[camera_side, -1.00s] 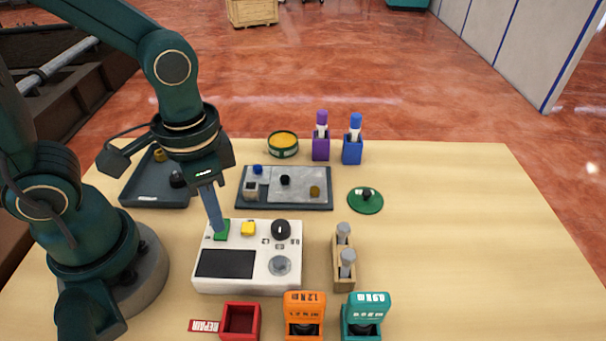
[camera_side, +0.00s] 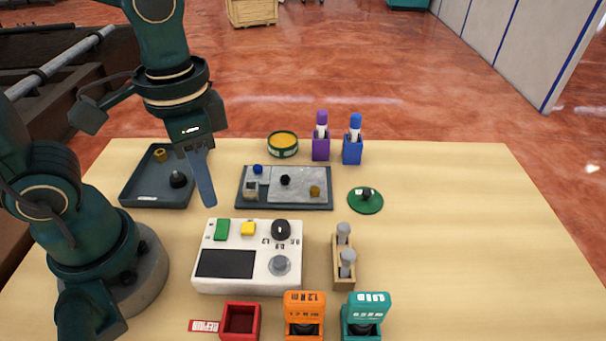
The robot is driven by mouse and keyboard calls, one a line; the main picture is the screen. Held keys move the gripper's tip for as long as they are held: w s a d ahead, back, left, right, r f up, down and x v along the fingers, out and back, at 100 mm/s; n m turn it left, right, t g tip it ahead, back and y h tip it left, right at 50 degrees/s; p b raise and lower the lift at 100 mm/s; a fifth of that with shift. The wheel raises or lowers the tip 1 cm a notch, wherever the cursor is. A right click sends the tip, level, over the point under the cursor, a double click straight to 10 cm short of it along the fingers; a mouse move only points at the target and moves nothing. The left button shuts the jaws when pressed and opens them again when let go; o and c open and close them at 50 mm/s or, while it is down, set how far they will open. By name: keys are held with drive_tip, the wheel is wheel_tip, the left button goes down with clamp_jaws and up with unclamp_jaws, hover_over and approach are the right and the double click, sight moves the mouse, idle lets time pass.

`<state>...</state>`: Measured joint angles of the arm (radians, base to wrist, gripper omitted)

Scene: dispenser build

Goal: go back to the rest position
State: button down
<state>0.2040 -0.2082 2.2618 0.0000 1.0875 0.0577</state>
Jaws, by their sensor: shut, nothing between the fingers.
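My gripper (camera_side: 209,203) is shut and empty. It points down and hangs above the table, between the dark tray on the left and the grey board. Its fingertips are apart from the white control box (camera_side: 207,280) below. The box has a green button (camera_side: 222,229), a yellow button (camera_side: 248,228), a black knob (camera_side: 281,229), a grey round knob (camera_side: 280,265) and a dark screen (camera_side: 226,263).
A dark tray (camera_side: 130,191) holds small parts. A grey board (camera_side: 290,202), yellow-topped tin (camera_side: 283,142), purple and blue marker holders (camera_side: 321,148), green disc (camera_side: 366,203), wooden rack (camera_side: 343,275), red bin (camera_side: 255,325), orange (camera_side: 304,303) and teal units (camera_side: 366,305) stand around. The table's right side is clear.

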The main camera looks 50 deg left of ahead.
drive_tip(key=shift+a, duration=0.1)
drive_tip(key=a+r+n+t, duration=0.1)
drive_tip(key=t, duration=0.1)
drive_tip(key=a+r+n+t, duration=0.1)
drive_tip(key=w+a+r+n+t, duration=0.1)
drive_tip(key=t, duration=0.1)
drive_tip(key=shift+r+t, duration=0.3)
drive_tip(key=shift+r, duration=0.1)
